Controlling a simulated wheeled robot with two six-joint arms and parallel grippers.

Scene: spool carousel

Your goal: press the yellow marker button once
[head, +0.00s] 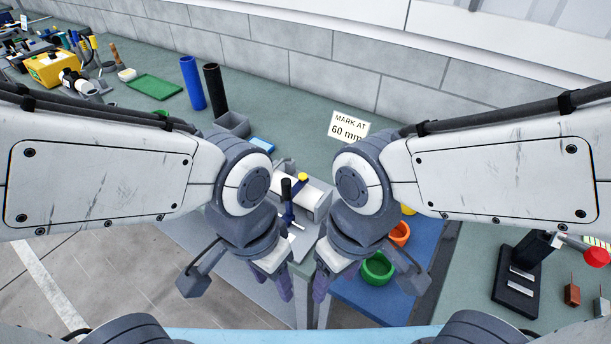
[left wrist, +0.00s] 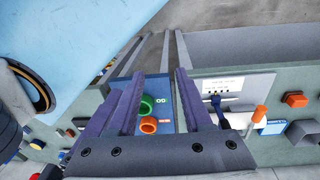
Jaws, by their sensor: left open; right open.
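The yellow marker button (head: 303,177) shows as a small yellow cap on the grey and white device (head: 316,197) in the middle of the head view, beside a black-topped handle (head: 286,188). My left gripper (head: 278,286) is open and empty, pointing down in front of and below the device, apart from the button. In the left wrist view its two fingers (left wrist: 152,100) stand wide apart. My right gripper (head: 326,284) is open and empty, close to the right of the left one. I cannot clearly make out the yellow button in the left wrist view.
A "MARK AT 60 mm" sign (head: 348,126) stands behind the device. A blue mat (head: 350,297) with a green ring (head: 377,270) and an orange ring (head: 400,232) lies to the right. Blue (head: 193,83) and black (head: 215,90) posts stand at back left.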

